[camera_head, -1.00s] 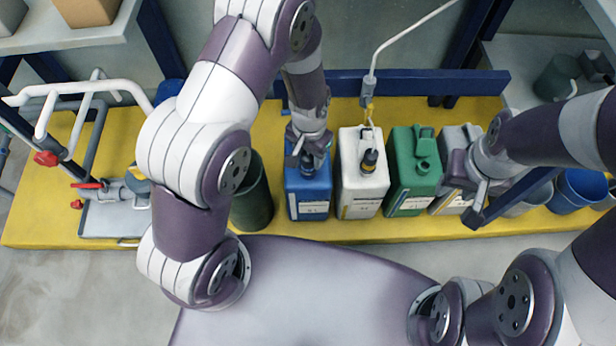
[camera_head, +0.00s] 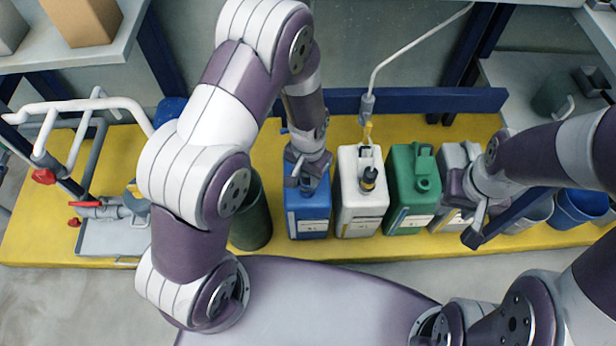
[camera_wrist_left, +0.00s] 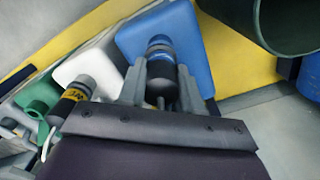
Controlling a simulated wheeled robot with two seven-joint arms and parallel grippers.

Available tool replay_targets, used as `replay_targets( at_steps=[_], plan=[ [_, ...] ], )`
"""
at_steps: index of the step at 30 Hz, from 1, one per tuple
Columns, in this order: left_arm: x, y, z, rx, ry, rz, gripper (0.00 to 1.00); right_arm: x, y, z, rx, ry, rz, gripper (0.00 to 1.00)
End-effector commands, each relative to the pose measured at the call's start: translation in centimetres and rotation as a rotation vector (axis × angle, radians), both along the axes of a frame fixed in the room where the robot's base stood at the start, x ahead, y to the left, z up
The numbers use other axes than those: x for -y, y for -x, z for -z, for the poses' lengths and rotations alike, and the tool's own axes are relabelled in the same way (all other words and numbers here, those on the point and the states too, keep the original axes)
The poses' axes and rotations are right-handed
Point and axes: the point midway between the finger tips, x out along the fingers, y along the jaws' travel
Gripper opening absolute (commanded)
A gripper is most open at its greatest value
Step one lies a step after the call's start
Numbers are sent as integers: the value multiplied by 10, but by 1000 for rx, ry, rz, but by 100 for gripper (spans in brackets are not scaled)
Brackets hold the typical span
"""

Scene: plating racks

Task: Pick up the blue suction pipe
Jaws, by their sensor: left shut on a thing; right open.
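The blue suction pipe (camera_wrist_left: 160,60) is a dark, ribbed cylinder with a blue band, standing in the top of the blue canister (camera_head: 307,218). The left wrist view shows the canister's top (camera_wrist_left: 190,32) around it. My left gripper (camera_head: 306,184) is over this canister, with its fingers on either side of the pipe and shut on it. I cannot tell whether the pipe is lifted at all. My right gripper (camera_head: 474,214) is open and empty, in front of the grey canister (camera_head: 453,157).
A white canister (camera_head: 351,210) with a yellow-banded pipe (camera_head: 368,178) stands close to the right of the blue one, then a green canister (camera_head: 412,190). A dark green bin (camera_head: 250,222) stands to the left. A white hose (camera_head: 400,48) hangs behind.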

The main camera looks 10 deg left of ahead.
Motion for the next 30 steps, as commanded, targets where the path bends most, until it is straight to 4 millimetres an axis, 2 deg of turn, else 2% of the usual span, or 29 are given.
replay_targets(
  at_steps=[9,21,27,30],
  plan=[
    [0,-1,-82,4,1,0,0,0,0,-45,0,0,0,41],
    [0,-1,-190,3,1,0,0,0,0,-92,0,0,0,41],
    [0,-1,-234,3,1,0,0,0,0,-109,0,0,0,41],
    [0,-1,-250,3,1,0,0,0,0,-115,0,0,0,41]
  ],
)
